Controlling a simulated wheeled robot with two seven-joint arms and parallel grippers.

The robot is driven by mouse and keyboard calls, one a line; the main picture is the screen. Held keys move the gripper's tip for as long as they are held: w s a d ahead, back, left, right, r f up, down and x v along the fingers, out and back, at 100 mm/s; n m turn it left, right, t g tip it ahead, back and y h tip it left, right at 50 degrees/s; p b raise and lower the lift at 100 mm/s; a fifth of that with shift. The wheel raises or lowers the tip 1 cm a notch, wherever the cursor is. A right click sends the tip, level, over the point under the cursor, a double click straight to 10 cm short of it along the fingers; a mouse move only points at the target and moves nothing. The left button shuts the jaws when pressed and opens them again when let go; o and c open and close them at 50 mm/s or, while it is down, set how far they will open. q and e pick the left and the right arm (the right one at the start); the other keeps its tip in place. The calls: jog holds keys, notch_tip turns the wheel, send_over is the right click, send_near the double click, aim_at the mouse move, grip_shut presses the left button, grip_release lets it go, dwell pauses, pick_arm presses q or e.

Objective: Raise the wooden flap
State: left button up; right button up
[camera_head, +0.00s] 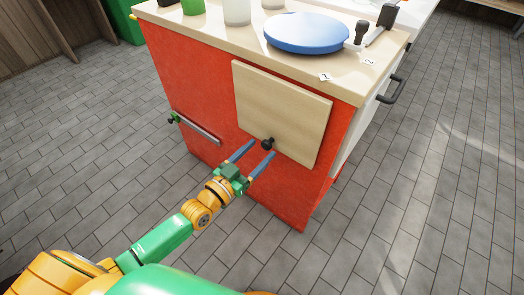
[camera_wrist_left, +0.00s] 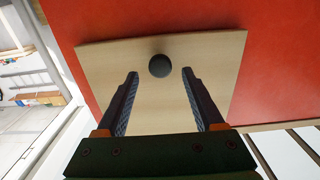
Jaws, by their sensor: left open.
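The wooden flap (camera_head: 282,108) is a pale square panel hanging flat against the red side of the workbench. A dark round knob (camera_head: 267,144) sits near its lower edge. My left gripper (camera_head: 256,149) is open in front of the flap, with its fingertips close to the knob. In the left wrist view the flap (camera_wrist_left: 160,105) fills the middle, and the knob (camera_wrist_left: 159,65) shows just beyond and between the two fingertips (camera_wrist_left: 160,74). I cannot tell whether the fingers touch anything. My right gripper is not in view.
The red workbench (camera_head: 203,85) has a bar handle (camera_head: 198,129) left of the flap and a dark handle (camera_head: 392,90) on its right side. A blue round plate (camera_head: 306,32) and cups stand on top. The tiled floor (camera_head: 420,200) around it is clear.

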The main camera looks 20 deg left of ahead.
pick_arm(q)
jog(key=shift+x, duration=0.8)
jog(key=shift+f, duration=0.1)
grip_shut()
dwell(0.7)
